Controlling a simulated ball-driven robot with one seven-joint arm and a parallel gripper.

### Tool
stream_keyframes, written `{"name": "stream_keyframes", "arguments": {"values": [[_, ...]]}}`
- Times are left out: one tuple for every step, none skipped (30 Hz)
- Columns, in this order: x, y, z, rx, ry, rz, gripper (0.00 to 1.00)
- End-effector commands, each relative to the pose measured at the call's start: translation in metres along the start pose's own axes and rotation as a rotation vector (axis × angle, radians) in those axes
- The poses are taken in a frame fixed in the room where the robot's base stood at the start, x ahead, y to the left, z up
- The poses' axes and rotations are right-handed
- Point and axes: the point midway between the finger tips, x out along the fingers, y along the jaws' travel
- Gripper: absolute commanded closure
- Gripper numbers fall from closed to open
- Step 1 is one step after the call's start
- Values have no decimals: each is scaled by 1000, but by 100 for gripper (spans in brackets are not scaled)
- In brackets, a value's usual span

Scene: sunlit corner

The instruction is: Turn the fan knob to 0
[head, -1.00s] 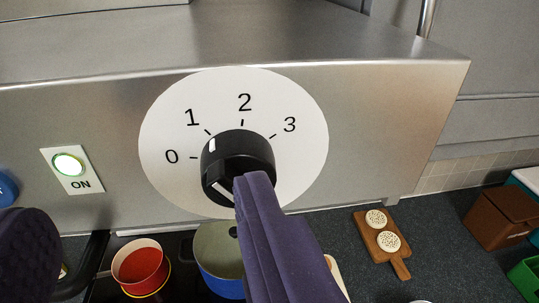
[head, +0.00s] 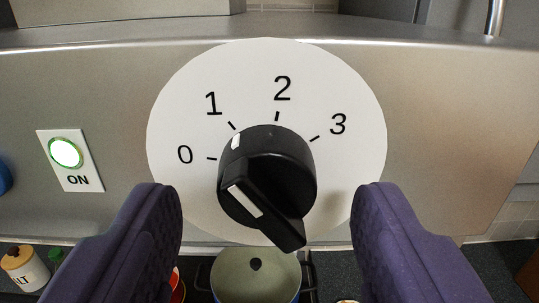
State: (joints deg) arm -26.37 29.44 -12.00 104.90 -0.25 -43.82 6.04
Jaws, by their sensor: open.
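The black fan knob (head: 285,165) sits in the middle of a round white dial (head: 350,90) marked 0, 1, 2 and 3. A white mark on the knob's rim points at the tick of 1. The knob's raised grip bar slants from upper left to lower right, with a white stripe on its end face. My gripper (head: 267,200) is open, with one purple finger to the left and one to the right of the knob. Both fingers look clear of the knob, nearer the camera.
A lit green ON lamp (head: 65,152) is on the steel hood panel (head: 95,95) to the left. Below are a pot with a lid (head: 240,275), a jar (head: 22,268) at far left and a dark counter. The panel around the dial is clear.

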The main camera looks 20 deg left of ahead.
Motion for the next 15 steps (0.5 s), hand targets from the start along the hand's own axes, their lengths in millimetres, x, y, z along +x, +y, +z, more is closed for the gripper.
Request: {"name": "stream_keyframes", "arguments": {"values": [[6,0,-2,-1,0,0,36],[8,0,-1,-1,0,0,36],[11,0,-1,-1,0,0,36],[12,0,-1,-1,0,0,36],[13,0,-1,-1,0,0,36],[14,0,0,-1,0,0,36],[14,0,0,0,0,0,36],[14,0,0,0,0,0,36],[14,0,0,0,0,0,36],[14,0,0,0,0,0,36],[14,0,0,0,0,0,36],[14,0,0,0,0,0,38],[14,0,0,0,0,0,45],[14,0,0,0,0,0,52],[14,0,0,0,0,0,61]]}}
